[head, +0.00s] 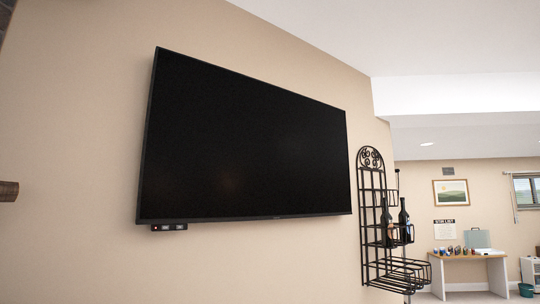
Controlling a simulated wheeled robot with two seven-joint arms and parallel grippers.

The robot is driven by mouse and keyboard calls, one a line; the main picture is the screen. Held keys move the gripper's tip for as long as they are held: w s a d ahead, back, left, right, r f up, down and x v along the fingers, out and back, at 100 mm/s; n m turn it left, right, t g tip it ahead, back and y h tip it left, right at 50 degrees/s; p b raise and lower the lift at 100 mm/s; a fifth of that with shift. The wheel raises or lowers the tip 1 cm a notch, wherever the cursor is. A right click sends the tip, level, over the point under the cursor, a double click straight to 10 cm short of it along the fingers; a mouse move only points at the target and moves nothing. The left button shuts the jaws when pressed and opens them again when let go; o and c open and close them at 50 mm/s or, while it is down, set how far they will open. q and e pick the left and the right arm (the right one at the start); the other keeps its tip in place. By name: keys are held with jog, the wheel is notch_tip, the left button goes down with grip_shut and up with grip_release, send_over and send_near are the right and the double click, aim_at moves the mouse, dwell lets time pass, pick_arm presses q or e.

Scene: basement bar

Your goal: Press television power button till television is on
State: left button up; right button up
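The television (250,145) is a wide black panel mounted on the beige wall, tilted in my view. Its screen is dark. A small black box with a red mark and small light marks (168,227) sits under its lower left edge; it looks like the button panel, but the marks are too small to read. Neither of my grippers shows in the head view.
A black metal wine rack (378,220) with dark bottles (404,222) hangs on the wall right of the television. Farther back stand a desk (470,257) with small items and a teal bin (526,290). A brown wooden piece (8,191) juts in at the left edge.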

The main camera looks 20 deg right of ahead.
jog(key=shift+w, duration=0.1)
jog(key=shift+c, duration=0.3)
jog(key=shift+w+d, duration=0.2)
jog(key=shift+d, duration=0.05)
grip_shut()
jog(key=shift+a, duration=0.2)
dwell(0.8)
